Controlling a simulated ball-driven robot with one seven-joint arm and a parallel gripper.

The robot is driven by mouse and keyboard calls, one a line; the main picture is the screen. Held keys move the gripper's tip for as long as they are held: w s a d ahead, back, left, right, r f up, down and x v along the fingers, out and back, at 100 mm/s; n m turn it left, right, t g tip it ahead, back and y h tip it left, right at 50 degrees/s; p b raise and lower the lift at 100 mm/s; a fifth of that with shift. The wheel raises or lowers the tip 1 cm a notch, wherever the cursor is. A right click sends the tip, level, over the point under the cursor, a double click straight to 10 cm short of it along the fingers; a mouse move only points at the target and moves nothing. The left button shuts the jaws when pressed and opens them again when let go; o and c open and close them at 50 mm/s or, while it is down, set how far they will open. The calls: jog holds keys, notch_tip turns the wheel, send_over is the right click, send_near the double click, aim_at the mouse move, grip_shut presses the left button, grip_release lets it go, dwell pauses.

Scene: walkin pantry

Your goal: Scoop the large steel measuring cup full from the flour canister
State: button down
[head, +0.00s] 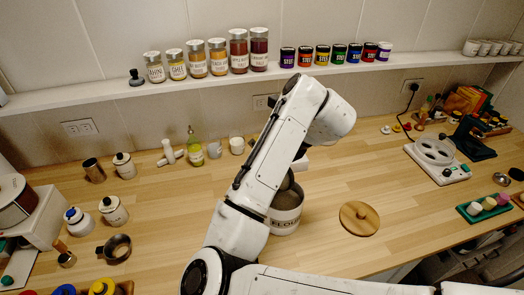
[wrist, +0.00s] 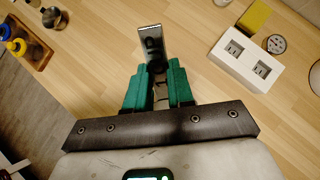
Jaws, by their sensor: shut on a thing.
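My gripper (wrist: 156,72) shows in the wrist view with its green fingers shut on a flat steel piece (wrist: 151,38), which looks like the measuring cup's handle. The cup's bowl and its contents cannot be made out. In the head view the white flour canister (head: 284,222) stands open and upright on the counter, partly behind my arm. A grey shape shows at its mouth, but I cannot tell whether it is cup or gripper. My arm hides the gripper there. A round wooden lid (head: 359,218) lies right of the canister.
A steel pan-like cup (head: 117,247), white lidded jars (head: 114,211) and a steel cylinder (head: 94,170) stand at the left. A green bottle (head: 195,150) is at the back. A kitchen scale (head: 437,158) is at the right. The counter around the wooden lid is clear.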

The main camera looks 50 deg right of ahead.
jog(key=shift+s+d+f, duration=0.1)
jog(key=shift+s, duration=0.15)
jog(key=shift+s+a+t, duration=0.2)
jog(key=shift+a+t, duration=0.05)
jog(key=shift+t, duration=0.15)
jog(key=shift+s+f+t+y, duration=0.1)
jog(key=shift+s+t+y, duration=0.2)
jog(key=shift+t, duration=0.3)
jog(key=shift+s+f, duration=0.1)
jog(key=shift+f, duration=0.1)
jog(key=shift+s+d+f+b, duration=0.1)
jog(key=shift+s+f+b, duration=0.05)
jog(key=shift+f+b, duration=0.95)
jog(key=shift+s+f+b, duration=0.15)
jog(key=shift+f+b, duration=0.8)
jog(key=shift+f, duration=0.15)
jog(key=shift+s+d+f+b, duration=0.1)
jog(key=shift+s+f+b, duration=0.05)
jog(key=shift+f+b, duration=0.95)
jog(key=shift+s+r, duration=0.1)
jog(key=shift+p, duration=0.5)
jog(key=shift+w+a+f+g+p, duration=0.15)
jog(key=shift+w+f+g+p, duration=0.35)
jog(key=shift+w+g+p, duration=0.45)
